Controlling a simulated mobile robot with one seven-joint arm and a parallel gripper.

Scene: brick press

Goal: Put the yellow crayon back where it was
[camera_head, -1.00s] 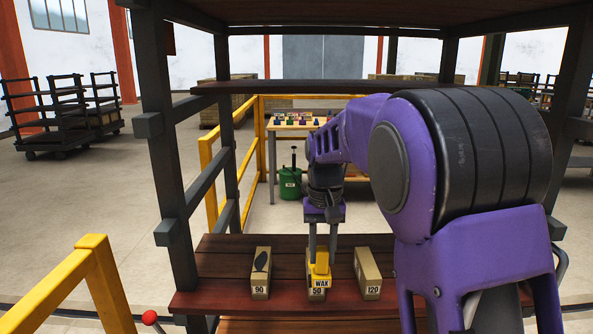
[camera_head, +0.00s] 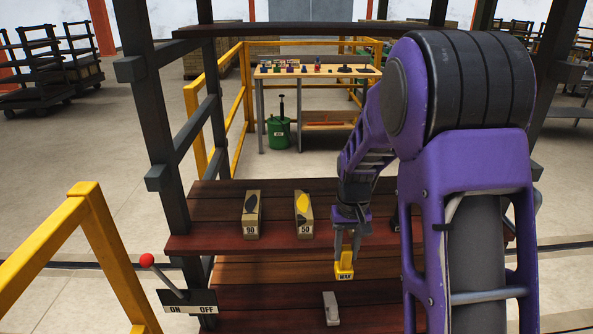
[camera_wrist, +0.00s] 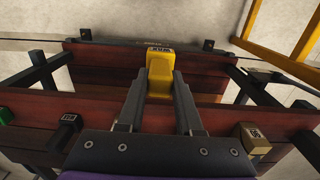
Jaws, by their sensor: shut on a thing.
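The yellow crayon is a short yellow block marked WAX (camera_head: 344,270). My gripper (camera_head: 346,250) is shut on it and holds it out in front of the upper shelf, above the lower boards. In the wrist view the crayon (camera_wrist: 160,84) sits between the two fingers. On the upper shelf (camera_head: 225,195) stands a brick marked 90 (camera_head: 251,222) with a dark oval on top. Beside it is a brick marked 50 (camera_head: 303,224) with a yellow oval and dark marks on top. A third brick is mostly hidden behind my arm.
A small grey block (camera_head: 331,308) lies on the lower boards (camera_head: 260,295). A lever with a red knob (camera_head: 147,260) and an ON/OFF plate stands at the left. Dark posts (camera_head: 160,130) frame the shelf. Behind are a table (camera_head: 310,72) and a green can (camera_head: 279,132).

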